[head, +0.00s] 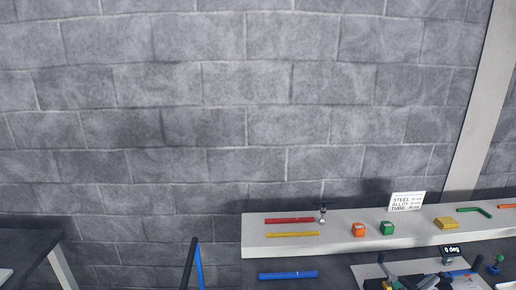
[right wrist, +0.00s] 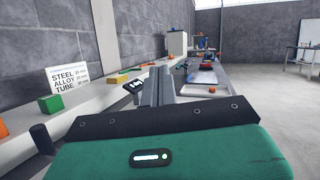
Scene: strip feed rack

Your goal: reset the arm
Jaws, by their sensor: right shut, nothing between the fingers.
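My right gripper (right wrist: 157,86) shows in the right wrist view as two grey fingers pressed together beyond my green and black wrist housing. Nothing is held between them. In the head view it is small and partly cut off at the lower right, among grey and black parts at the bench, so its exact outline is hard to tell. My left gripper is not in view.
A pale shelf (head: 340,238) carries red (head: 289,221) and yellow (head: 292,234) strips, an orange block (head: 358,230), a green block (head: 387,228), a yellow block (head: 449,223) and a sign (head: 406,201). A blue strip (head: 288,275) lies below. A dark table (head: 25,245) stands left.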

